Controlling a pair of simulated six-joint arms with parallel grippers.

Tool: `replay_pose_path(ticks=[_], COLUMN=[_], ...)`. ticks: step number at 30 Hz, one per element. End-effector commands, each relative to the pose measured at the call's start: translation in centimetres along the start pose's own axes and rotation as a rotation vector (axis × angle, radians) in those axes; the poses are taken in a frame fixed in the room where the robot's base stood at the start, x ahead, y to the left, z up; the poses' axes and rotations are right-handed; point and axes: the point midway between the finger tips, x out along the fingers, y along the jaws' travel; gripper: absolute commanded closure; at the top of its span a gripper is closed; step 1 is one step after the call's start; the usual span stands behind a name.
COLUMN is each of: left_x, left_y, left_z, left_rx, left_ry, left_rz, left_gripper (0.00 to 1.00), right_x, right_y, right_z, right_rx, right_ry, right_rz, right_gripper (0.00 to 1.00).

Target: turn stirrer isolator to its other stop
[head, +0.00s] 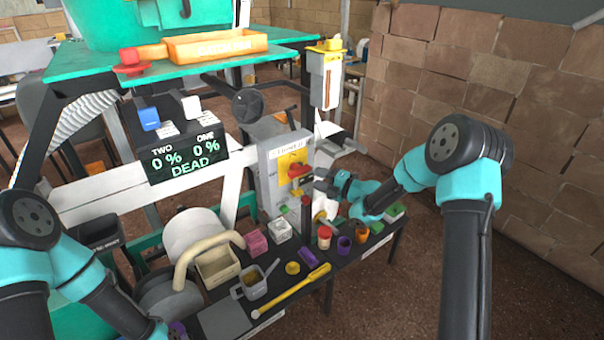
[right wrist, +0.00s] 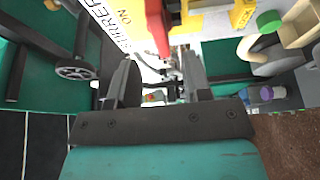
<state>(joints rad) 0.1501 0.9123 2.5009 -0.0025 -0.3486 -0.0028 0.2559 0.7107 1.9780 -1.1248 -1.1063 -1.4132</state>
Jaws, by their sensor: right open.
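The stirrer isolator (head: 270,185) is a pale grey box standing upright at the back of the bench, with a yellow plate (head: 285,160) and a red handle (head: 299,170). In the head view the handle looks roughly sideways, tilted slightly. The red handle (right wrist: 158,28) also shows at the top of the right wrist view, beside lettering that includes "ON". My right gripper (head: 322,184) is just right of and slightly below the handle. Its fingers (right wrist: 158,82) are open, with the handle beyond them and no clear contact. My left arm enters at lower left; its gripper is out of the picture.
Small pots, including an orange-red one (head: 324,238), crowd the bench below the isolator. A yellow-handled tool (head: 305,284) lies at the front. A black readout (head: 183,150) says "DEAD". A yellow-topped box (head: 326,75) hangs above. A brick wall (head: 520,90) stands at right.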

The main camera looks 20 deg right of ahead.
Motion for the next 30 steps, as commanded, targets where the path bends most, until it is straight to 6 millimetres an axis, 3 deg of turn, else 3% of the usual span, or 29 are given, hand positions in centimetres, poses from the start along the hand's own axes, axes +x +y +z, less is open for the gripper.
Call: replay_pose_path(ticks=[6,12,24,30], left_x=[0.0,0.0,0.0,0.0], left_y=[0.0,0.0,0.0,0.0], left_z=[0.0,0.0,0.0,0.0], left_rx=[0.000,0.000,0.000,0.000], left_ry=[0.000,0.000,0.000,0.000], left_rz=[0.000,0.000,0.000,0.000], left_gripper=[0.66,0.66,0.66,0.66], right_x=[3.9,6.3,7.0,7.0], right_y=[0.0,-0.1,0.0,0.0], right_z=[-0.1,-0.1,0.0,0.0], right_rx=[0.000,0.000,0.001,0.001], right_ry=[0.002,0.001,-0.001,-0.001], right_rz=[0.001,-0.001,0.000,-0.001], right_gripper=[0.55,0.55,0.55,0.73])
